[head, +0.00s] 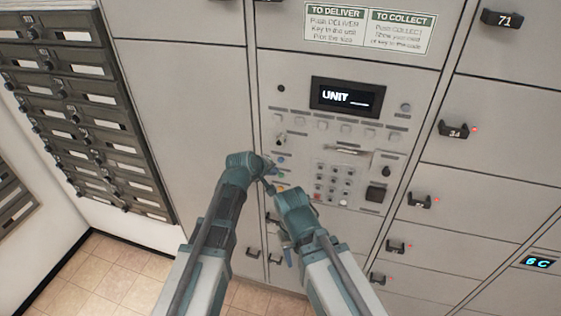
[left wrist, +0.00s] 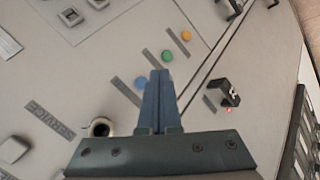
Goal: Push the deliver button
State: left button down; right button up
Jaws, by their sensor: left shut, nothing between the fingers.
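The control panel (head: 300,135) on the locker wall has a column of three small round buttons. The blue button (left wrist: 140,83), green button (left wrist: 167,56) and orange button (left wrist: 186,37) show in the left wrist view with unreadable label strips beside them. In the head view the blue button (head: 282,159) and green button (head: 281,175) show beside my left gripper (head: 268,168). My left gripper is shut and empty, its tips (left wrist: 159,73) appearing close to the blue and green buttons; contact cannot be told. My right gripper (head: 286,250) hangs lower, mostly hidden by its arm.
The screen (head: 345,97) reads "UNIT" with a blank line. A keypad (head: 332,185) lies right of the buttons, and a round lock (left wrist: 101,128) left of them. Locker doors with protruding handles (head: 452,130) stand at right, mailboxes (head: 85,110) at left.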

pick_arm(q)
jog(key=shift+s+a, duration=0.2)
jog(key=shift+s, duration=0.4)
jog(key=shift+s+a, duration=0.2)
jog(key=shift+s, duration=0.35)
